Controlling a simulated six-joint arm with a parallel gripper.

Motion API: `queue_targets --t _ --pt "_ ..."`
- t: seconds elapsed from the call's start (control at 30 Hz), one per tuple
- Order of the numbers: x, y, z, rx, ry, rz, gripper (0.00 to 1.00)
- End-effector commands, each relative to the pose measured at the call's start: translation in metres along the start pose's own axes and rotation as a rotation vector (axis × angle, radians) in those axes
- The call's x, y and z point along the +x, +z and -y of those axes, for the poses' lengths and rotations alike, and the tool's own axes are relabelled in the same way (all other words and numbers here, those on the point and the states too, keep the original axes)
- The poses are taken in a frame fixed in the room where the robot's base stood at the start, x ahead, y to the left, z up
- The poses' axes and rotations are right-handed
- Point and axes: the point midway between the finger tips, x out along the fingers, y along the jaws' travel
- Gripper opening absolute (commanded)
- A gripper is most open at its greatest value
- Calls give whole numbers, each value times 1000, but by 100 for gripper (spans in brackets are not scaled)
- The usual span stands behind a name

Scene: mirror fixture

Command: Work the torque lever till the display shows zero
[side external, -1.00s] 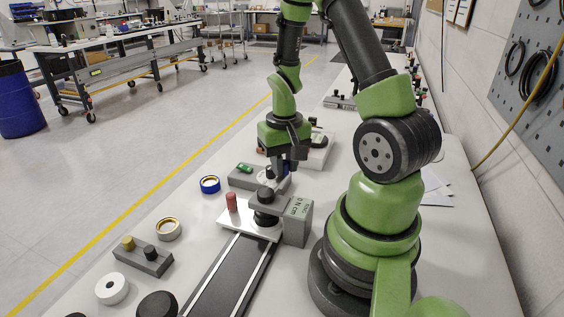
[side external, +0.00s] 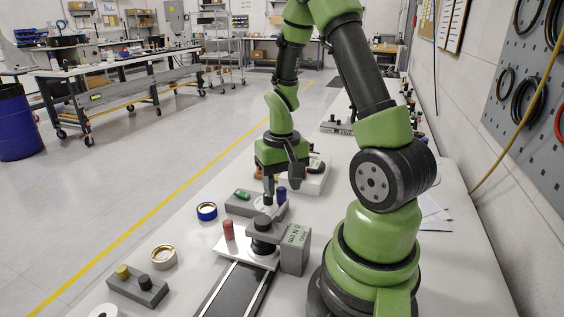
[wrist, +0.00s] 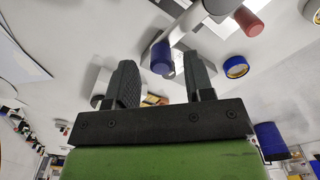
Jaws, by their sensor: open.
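The torque fixture has a grey display box (side external: 297,248) on a white plate (side external: 232,243). Its large text appears to read "0 N cm"; a smaller line above is illegible. A grey lever bar on a dark round hub (side external: 263,225) ends in a blue knob (side external: 281,194), seen also in the wrist view (wrist: 161,58). A red post (side external: 228,230) stands on the plate, also in the wrist view (wrist: 248,21). My gripper (side external: 283,182) is open just above the blue knob. In the wrist view, the knob appears between my spread fingers (wrist: 160,75), touching neither visibly.
A blue ring (side external: 207,211), a gold ring (side external: 163,257) and a block with brass and black knobs (side external: 137,288) lie to the left. A grey block with a green part (side external: 240,203) sits behind the fixture. A dark rail (side external: 232,292) runs toward the front.

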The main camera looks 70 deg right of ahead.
Motion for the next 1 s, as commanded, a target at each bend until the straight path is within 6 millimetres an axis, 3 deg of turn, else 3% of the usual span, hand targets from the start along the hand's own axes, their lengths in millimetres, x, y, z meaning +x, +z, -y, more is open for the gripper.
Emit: queue_targets --t 0.2,0.4,0.6,1.0 --pt "-43 -2 0 1 -2 -10 48" --pt "-71 -1 0 1 -1 -5 48" --pt "-80 0 0 1 0 -1 48" --pt "-80 0 0 1 0 0 48"
